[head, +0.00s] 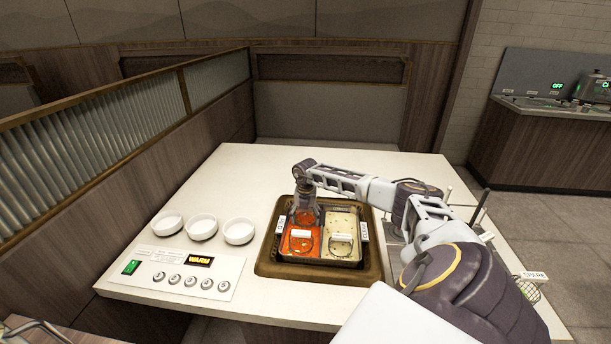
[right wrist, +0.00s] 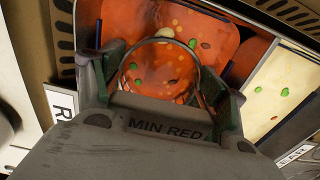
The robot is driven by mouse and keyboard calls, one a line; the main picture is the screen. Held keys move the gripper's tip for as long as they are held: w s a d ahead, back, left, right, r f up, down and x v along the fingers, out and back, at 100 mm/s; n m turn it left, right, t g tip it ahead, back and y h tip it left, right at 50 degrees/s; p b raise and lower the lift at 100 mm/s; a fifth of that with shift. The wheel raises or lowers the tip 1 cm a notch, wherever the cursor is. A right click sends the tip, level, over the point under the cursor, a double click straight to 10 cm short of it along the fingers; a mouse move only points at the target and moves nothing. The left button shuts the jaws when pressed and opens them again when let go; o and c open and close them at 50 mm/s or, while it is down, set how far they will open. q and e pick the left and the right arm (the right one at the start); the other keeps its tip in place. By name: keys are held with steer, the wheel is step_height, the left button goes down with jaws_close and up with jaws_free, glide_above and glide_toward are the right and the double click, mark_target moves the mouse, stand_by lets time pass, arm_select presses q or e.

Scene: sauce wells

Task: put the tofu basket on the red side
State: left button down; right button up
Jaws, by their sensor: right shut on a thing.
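The pot (head: 262,266) has a red side (head: 287,245) on the left and a pale side (head: 341,220) on the right. My right gripper (head: 303,218) reaches down over the red side and is shut on a round wire basket (head: 300,234), which has a white tag. The basket's ring (right wrist: 160,40) shows between the fingers in the right wrist view, with red broth inside it. Words reading "MIN RED" show there. I cannot read which food this basket holds. A second tagged basket (head: 341,238) sits in the pale side.
Three white bowls (head: 202,227) and a control panel (head: 190,276) with a warm display lie left of the pot. A spare basket (head: 530,291) hangs at the table's right edge. The table's back (head: 300,157) is clear.

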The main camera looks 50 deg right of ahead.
mark_target(306, 211)
steer(key=o, duration=1.2)
steer(key=shift+f, duration=0.1)
steer(key=shift+c, duration=0.9)
steer(key=shift+o, duration=0.6)
steer(key=shift+r, duration=0.3)
steer(key=shift+d+r+p, duration=0.15)
steer(key=shift+r+p, duration=1.05)
steer(key=shift+p, duration=0.1)
steer(key=shift+o, duration=0.3)
steer(key=shift+r, duration=0.1)
